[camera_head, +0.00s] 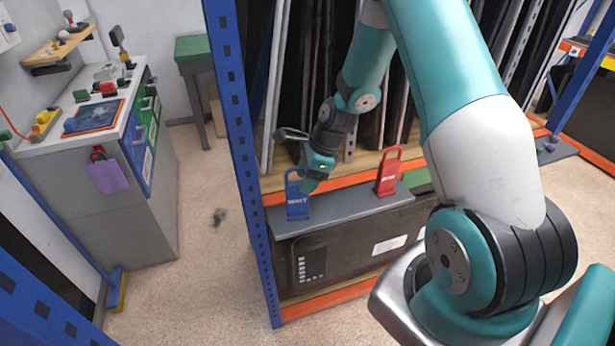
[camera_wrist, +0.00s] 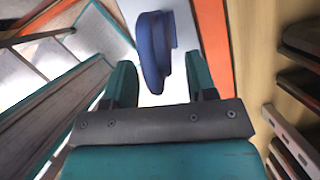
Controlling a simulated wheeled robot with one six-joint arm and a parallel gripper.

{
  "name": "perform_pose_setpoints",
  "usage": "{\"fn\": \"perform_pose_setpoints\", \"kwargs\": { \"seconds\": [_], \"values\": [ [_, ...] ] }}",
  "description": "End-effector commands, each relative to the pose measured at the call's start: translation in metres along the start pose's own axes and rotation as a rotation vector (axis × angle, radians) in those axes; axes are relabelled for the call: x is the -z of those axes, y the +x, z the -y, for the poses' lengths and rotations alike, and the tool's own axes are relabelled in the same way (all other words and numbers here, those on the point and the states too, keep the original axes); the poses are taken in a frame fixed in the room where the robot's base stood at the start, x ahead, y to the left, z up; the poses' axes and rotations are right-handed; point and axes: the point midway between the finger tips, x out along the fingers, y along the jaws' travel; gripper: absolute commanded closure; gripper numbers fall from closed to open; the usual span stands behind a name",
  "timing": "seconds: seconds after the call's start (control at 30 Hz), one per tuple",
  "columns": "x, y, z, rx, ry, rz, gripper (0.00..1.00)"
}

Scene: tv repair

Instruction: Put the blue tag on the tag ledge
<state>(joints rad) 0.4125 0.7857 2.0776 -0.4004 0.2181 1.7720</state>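The blue tag (camera_head: 297,205), with white lettering that seems to read "WAIT", stands upright at the left end of a grey ledge (camera_head: 345,214) on the shelf rack. My gripper (camera_head: 310,184) is just right of the tag's top in the head view. In the wrist view the blue tag (camera_wrist: 152,48) shows ahead of and partly between my two fingers (camera_wrist: 162,80), with a gap on each side. My gripper is open and holds nothing. I cannot tell whether this grey ledge is the tag ledge.
A red tag (camera_head: 387,178) stands right of the blue one. A dark boxed device (camera_head: 345,258) sits under the ledge. A blue rack post (camera_head: 240,130) rises close left. Upright panels fill the shelf behind. A workbench with a purple tag (camera_head: 108,176) stands left; floor between is mostly clear.

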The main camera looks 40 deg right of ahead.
Motion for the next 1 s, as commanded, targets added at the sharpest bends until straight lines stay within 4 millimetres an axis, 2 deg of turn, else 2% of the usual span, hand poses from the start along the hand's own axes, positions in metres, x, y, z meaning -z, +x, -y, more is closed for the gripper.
{"fn": "perform_pose_setpoints", "kwargs": {
  "seconds": [0.27,0.43,0.57,0.8,1.0],
  "values": [
    [0.002,-0.001,0.001,0.001,0.002,0.000,0.48],
    [0.002,-0.015,0.002,0.005,0.002,0.001,0.48],
    [0.002,-0.041,0.002,0.008,0.002,0.001,0.48],
    [0.002,-0.101,0.002,0.008,0.001,0.000,0.48],
    [0.003,-0.145,0.002,0.007,0.002,-0.001,0.48]
  ]
}}
